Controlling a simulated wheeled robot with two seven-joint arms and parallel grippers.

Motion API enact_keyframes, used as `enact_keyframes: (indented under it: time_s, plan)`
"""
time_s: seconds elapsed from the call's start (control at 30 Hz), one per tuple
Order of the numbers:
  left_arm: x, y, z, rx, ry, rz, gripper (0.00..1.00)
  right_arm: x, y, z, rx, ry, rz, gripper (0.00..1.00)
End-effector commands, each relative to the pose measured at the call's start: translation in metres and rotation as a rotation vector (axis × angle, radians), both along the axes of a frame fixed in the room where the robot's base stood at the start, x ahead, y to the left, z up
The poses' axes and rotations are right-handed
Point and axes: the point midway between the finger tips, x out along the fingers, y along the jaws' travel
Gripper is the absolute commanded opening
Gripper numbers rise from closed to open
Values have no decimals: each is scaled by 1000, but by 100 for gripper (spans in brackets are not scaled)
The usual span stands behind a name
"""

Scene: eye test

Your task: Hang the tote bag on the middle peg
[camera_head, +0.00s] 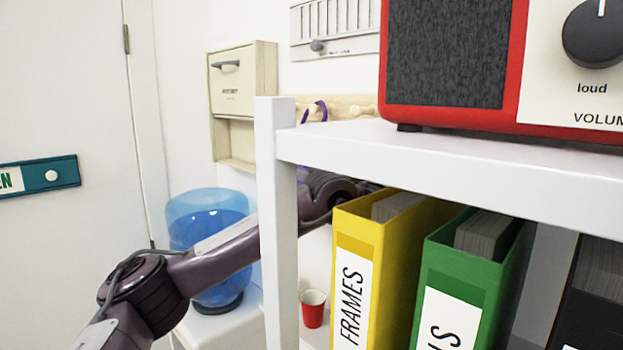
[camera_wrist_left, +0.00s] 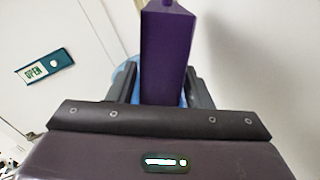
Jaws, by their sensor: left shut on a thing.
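The tote bag is purple. In the left wrist view its narrow side (camera_wrist_left: 167,60) stands upright between the two fingers of my left gripper (camera_wrist_left: 164,82), which is shut on it. In the head view only a purple handle loop (camera_head: 322,108) shows clearly, arched in front of the pale wooden peg rail (camera_head: 345,102). I cannot tell whether the loop is around a peg or only in front of it. A peg (camera_head: 366,111) shows to the right of the loop. The shelf post and radio hide the rail's ends, so I cannot tell which peg is the middle one. My right gripper is out of view.
A white shelf (camera_head: 450,168) bears a red radio (camera_head: 450,50); its post (camera_head: 277,230) crosses in front of my left arm. Yellow (camera_head: 385,240) and green (camera_head: 470,260) binders stand below. A blue water bottle (camera_head: 207,215) and red cup (camera_head: 313,310) are behind.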

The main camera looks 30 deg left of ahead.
Motion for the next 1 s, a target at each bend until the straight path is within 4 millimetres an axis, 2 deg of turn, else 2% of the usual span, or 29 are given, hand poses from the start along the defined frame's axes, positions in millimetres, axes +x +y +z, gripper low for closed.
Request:
enact_keyframes:
  time_s: [0.03,0.4,0.43,0.6,1.0]
  plan:
    - [1,-1,-7,7,15,-3,17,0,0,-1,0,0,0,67]
    - [2,-2,-9,11,20,-4,17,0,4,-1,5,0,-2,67]
    - [2,-2,-9,11,20,-4,49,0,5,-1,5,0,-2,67]
    - [1,-1,-7,7,15,-3,71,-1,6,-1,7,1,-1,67]
    - [1,0,-5,4,10,-2,71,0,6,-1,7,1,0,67]
